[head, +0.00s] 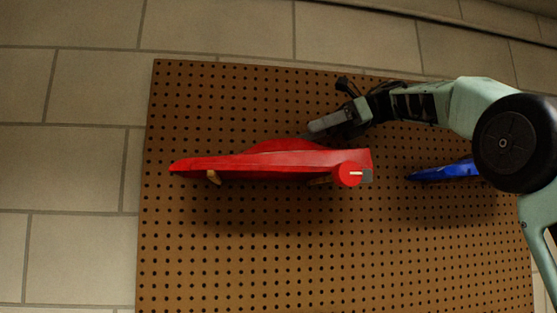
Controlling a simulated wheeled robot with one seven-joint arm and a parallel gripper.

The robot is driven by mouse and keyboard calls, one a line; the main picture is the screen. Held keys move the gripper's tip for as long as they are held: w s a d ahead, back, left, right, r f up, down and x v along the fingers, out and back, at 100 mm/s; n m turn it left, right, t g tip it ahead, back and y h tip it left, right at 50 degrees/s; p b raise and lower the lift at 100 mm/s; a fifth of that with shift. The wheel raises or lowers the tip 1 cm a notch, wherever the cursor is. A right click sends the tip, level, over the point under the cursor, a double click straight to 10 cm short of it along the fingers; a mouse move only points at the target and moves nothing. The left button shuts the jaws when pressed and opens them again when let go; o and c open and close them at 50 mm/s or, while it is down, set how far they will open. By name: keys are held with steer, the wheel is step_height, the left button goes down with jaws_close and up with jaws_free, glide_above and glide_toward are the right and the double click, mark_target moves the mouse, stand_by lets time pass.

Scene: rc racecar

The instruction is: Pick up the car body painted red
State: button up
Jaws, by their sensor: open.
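The red car body (270,161) rests level on wooden pegs that stick out of the pegboard. Its narrow end points left and its taller end is at the right. My gripper (312,130) is open, just above the right half of the red body, with its fingers pointing left and slightly down. The fingertips are close to the body's top edge; I cannot tell whether they touch it. Nothing shows between the fingers. The far side of the body is hidden.
A red round piece on a peg (347,175) is at the body's right end. A blue car body (440,173) hangs farther right, partly hidden behind my arm. The brown pegboard (240,250) is clear below, against a grey block wall (70,170).

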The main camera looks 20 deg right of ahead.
mark_target(286, 141)
steer(key=shift+w+a+f, duration=0.1)
steer(key=shift+a+f, duration=0.1)
steer(key=shift+a, duration=0.35)
steer(key=p+x, duration=0.2)
steer(key=x, duration=0.2)
steer(key=shift+a+r+p, duration=0.1)
steer(key=shift+p, duration=0.25)
steer(key=shift+a+f, duration=0.35)
steer(key=shift+a, duration=0.15)
steer(key=c, duration=1.1)
